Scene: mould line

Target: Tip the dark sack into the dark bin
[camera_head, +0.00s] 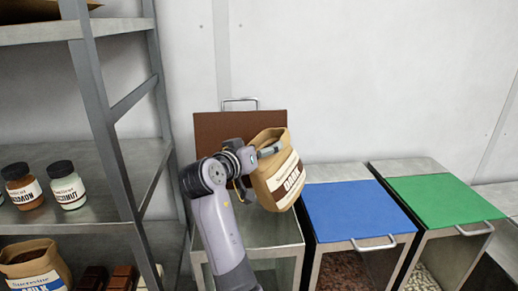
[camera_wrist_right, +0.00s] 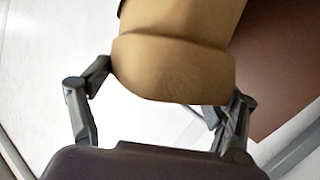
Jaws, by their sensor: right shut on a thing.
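The dark sack (camera_head: 286,183) is tan paper with a white label reading DARK. My right gripper (camera_head: 268,150) is shut on it and holds it in the air, tilted, above the dark bin (camera_head: 290,243). The bin's brown lid (camera_head: 212,128) stands open against the wall. In the right wrist view the sack (camera_wrist_right: 175,68) sits between the two fingers, with the brown lid (camera_wrist_right: 285,70) behind it. My arm and the sack hide much of the bin's top, and I cannot see the sack's mouth clearly or anything pouring. My left gripper is not in view.
A bin with a shut blue lid (camera_head: 355,210) and one with a shut green lid (camera_head: 440,202) stand to the right. A grey metal shelf (camera_head: 110,185) on the left holds jars (camera_head: 68,186) and, lower down, another sack (camera_head: 35,265).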

